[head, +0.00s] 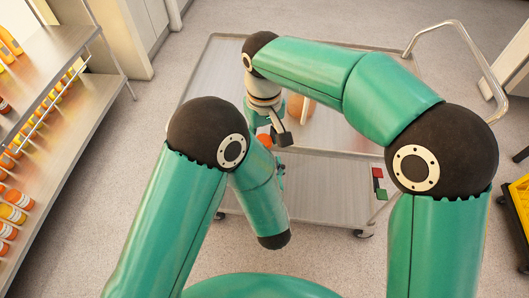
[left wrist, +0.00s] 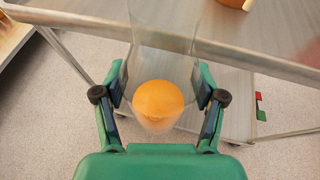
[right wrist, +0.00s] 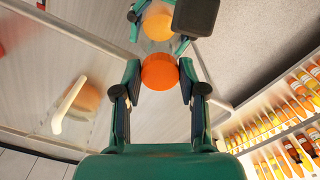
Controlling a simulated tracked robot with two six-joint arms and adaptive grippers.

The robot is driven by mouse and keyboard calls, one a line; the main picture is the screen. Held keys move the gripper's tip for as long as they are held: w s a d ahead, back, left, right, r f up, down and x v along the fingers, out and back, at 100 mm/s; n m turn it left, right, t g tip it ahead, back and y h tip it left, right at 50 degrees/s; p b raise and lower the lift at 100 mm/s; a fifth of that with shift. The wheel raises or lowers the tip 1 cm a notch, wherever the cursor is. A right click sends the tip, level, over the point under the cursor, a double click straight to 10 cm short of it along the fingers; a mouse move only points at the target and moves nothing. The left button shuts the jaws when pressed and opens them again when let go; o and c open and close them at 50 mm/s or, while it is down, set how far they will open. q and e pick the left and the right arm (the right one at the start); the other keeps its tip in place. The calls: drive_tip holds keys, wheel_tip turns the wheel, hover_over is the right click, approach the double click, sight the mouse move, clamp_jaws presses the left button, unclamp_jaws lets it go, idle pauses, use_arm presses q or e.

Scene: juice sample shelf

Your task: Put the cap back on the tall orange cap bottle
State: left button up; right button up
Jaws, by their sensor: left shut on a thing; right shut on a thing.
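My left gripper (left wrist: 160,95) is shut around a clear bottle (left wrist: 165,45). A round orange shape shows inside the bottle in the left wrist view. My right gripper (right wrist: 160,90) is shut on an orange cap (right wrist: 160,71) held between its fingertips. In the right wrist view the bottle's orange part (right wrist: 157,24) lies just beyond the cap, in line with it. I cannot tell whether cap and bottle touch. In the head view the right gripper (head: 276,134) is near an orange spot, and my left forearm hides most of the left gripper and bottle.
A grey metal cart (head: 325,185) stands in front of me. A clear jug with a white handle (right wrist: 72,105) stands on it, with something orange in or behind it. Shelves of orange bottles (head: 45,110) stand at left.

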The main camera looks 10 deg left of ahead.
drive_tip(key=shift+f, duration=0.1)
idle(0.3)
drive_tip(key=shift+f, duration=0.85)
drive_tip(key=shift+f, duration=0.55)
